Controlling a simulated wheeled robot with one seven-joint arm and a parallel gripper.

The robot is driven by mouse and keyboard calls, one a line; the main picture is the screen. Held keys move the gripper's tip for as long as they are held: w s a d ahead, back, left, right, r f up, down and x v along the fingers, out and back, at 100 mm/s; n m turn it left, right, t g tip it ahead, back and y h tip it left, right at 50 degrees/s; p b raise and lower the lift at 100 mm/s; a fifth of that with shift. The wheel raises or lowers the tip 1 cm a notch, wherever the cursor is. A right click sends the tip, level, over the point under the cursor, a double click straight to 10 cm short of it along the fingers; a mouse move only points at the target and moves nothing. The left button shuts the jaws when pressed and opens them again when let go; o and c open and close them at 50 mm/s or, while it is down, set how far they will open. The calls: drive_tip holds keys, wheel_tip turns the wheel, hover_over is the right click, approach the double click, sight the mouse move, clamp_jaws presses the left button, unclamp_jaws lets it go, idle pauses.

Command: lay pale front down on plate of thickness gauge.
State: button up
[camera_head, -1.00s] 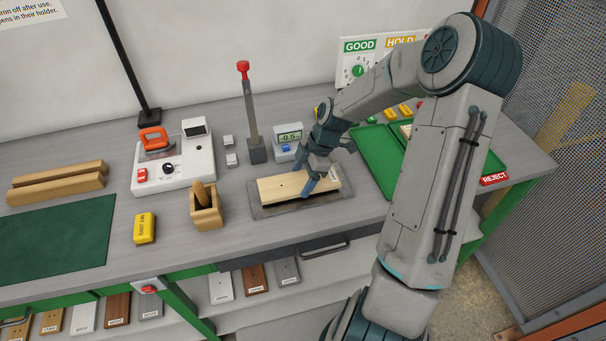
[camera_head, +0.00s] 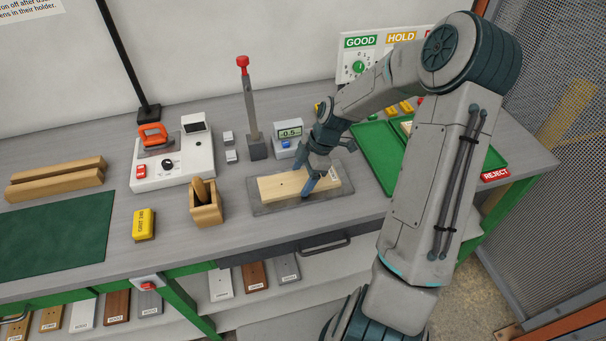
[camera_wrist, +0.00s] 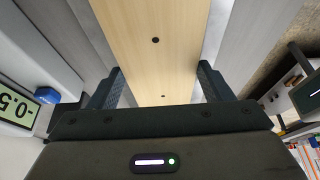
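The pale wooden front (camera_head: 270,187), a long board with small dark holes and a white label at its right end, lies level on the grey plate (camera_head: 262,209) of the thickness gauge, with no clear gap under it. My gripper (camera_head: 308,192) reaches down over the right half of the board. In the wrist view the board (camera_wrist: 155,65) runs between my two fingers (camera_wrist: 158,85), which meet its long edges. The gauge's display (camera_head: 290,133) stands behind the plate and reads about -0.5. The underside of the board is hidden.
A wooden pen holder (camera_head: 206,208) and yellow block (camera_head: 144,224) are to the left. A green tray (camera_head: 372,150) is to the right, partly behind my arm. A green mat (camera_head: 60,240) lies far left.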

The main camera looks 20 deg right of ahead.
drive_tip(key=o, duration=0.4)
drive_tip(key=shift+o, duration=0.2)
drive_tip(key=b+v, duration=0.1)
drive_tip(key=v, duration=1.3)
